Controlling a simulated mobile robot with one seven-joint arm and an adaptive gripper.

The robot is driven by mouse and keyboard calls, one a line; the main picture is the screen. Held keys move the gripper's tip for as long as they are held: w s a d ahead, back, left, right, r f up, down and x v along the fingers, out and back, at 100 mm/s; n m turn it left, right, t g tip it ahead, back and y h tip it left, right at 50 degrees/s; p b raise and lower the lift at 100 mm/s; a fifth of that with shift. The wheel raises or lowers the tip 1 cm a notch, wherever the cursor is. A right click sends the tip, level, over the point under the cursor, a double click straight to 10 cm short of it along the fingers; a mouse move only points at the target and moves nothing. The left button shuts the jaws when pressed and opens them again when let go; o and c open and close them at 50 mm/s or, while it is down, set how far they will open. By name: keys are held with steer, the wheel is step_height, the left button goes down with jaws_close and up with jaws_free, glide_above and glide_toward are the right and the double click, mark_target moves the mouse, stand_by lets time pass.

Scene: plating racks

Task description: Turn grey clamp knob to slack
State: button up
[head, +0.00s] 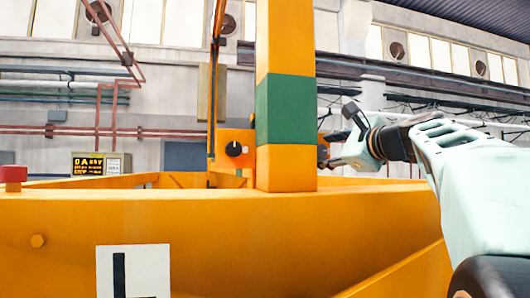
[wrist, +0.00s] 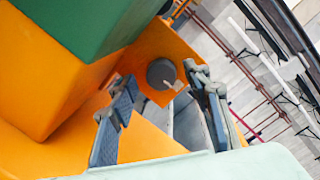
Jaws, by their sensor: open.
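The grey clamp knob (wrist: 161,73) is a round dark-grey disc on an orange plate in the wrist view. A small light pointer sticks out at its lower right. My gripper (wrist: 159,79) is open, with one finger left of the knob and one right of it in the picture. The knob appears ahead of the fingertips; I cannot tell whether either finger touches it. In the head view my gripper (head: 334,137) is just right of the orange post (head: 286,168), and I cannot make out the grey knob clearly there.
The post has a green band (head: 285,110), also large in the wrist view (wrist: 90,22). A black knob (head: 235,149) with a white mark is left of the post. An orange rim (head: 220,215) runs across the front. A red cap (head: 13,174) and a sign (head: 92,164) are at left.

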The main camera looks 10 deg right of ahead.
steer(key=shift+w, duration=0.3)
steer(key=shift+s+r, duration=0.1)
steer(key=shift+s, duration=0.05)
steer(key=shift+c, duration=0.8)
steer(key=c, duration=1)
